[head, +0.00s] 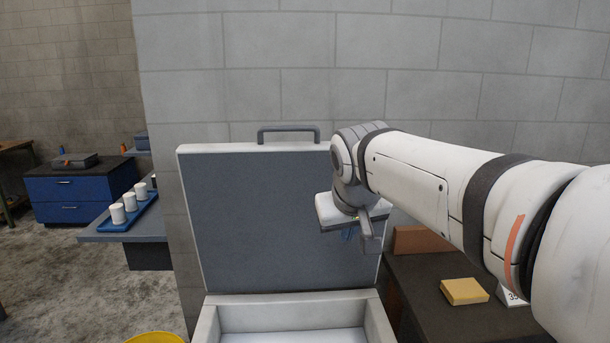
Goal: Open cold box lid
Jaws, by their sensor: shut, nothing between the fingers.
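The cold box (206,325) stands at the bottom centre, white-walled, with part of its pale inside showing. Its lid (255,220) stands upright at the back of the box, with its grey inner face toward me. The dark lid handle (288,128) is on the top edge. My gripper (352,235) is shut and empty, in front of the lid's right part and well below the handle. I cannot tell if it touches the lid. My wrist hides the lid's upper right corner.
A dark bench (425,305) on the right holds a yellow block (465,291), a brown block (420,240) and a partly hidden white number card (511,296). A yellow bucket (155,338) is at the bottom left. A blue tray (137,217) with white cups sits on a table at left.

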